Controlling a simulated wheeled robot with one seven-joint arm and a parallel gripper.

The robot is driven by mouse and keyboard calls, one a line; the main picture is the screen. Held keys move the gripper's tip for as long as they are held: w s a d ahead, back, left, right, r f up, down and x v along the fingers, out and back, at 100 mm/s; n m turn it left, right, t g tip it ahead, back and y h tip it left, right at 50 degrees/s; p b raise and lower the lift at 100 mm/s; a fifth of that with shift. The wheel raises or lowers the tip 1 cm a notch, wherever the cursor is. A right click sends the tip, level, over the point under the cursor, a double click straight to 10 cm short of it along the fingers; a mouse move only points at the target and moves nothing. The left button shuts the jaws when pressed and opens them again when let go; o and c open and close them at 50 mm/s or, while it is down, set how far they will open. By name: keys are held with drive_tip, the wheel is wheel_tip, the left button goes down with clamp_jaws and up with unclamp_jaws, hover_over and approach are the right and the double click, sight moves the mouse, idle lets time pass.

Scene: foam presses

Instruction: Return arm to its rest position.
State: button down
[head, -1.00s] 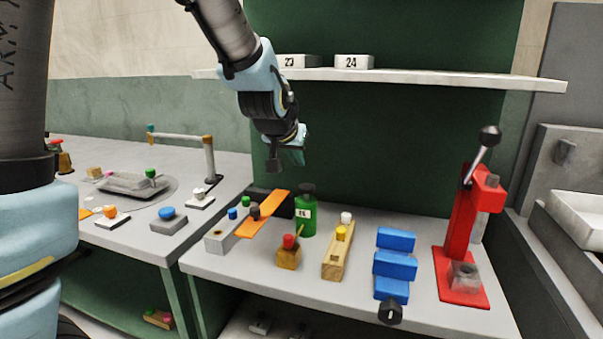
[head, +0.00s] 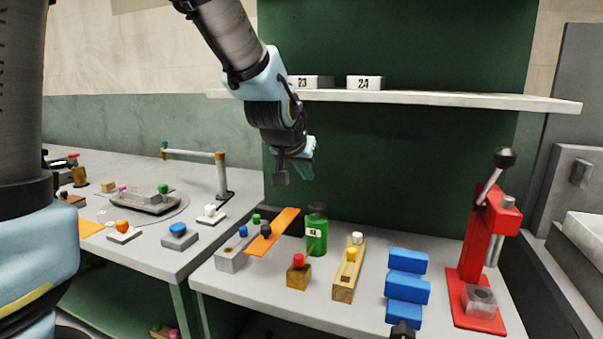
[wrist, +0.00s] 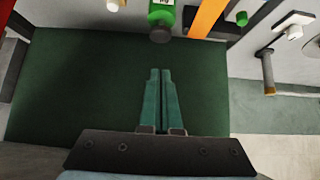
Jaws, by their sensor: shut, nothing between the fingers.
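My arm reaches in from the top of the head view, and my gripper (head: 300,172) hangs in the air above the back of the workbench (head: 270,284), in front of the dark green back panel (head: 400,160). In the wrist view my gripper (wrist: 160,72) shows two green fingers closed together with nothing between them. The green bottle (head: 316,234) with a dark cap stands on the bench below and slightly right of my gripper, apart from it. The bottle also shows at the top of the wrist view (wrist: 161,14).
A shelf (head: 470,100) with two number blocks runs close to the right of my arm. A red press (head: 478,250), a blue stepped block (head: 407,288) and wooden blocks with coloured knobs stand on the bench. A post with a crossbar (head: 221,175) stands on the left table.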

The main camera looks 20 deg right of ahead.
drive_tip(key=s+a+f+n+g+y, duration=0.1)
drive_tip(key=a+f+n+y, duration=0.15)
drive_tip(key=a, duration=0.55)
drive_tip(key=a+f+n+g+y, duration=0.1)
drive_tip(key=a+f, duration=0.3)
drive_tip(key=a, duration=0.5)
drive_tip(key=s+a+f+n+g+y, duration=0.15)
drive_tip(key=a+f, duration=0.25)
drive_tip(key=a, duration=0.4)
drive_tip(key=s+a+f+n+g+y, duration=0.1)
drive_tip(key=s+a+f+n, duration=0.1)
drive_tip(key=s+a, duration=0.3)
drive_tip(key=a, duration=0.3)
drive_tip(key=shift+s+a+f, duration=0.15)
drive_tip(key=shift+a+f, duration=0.1)
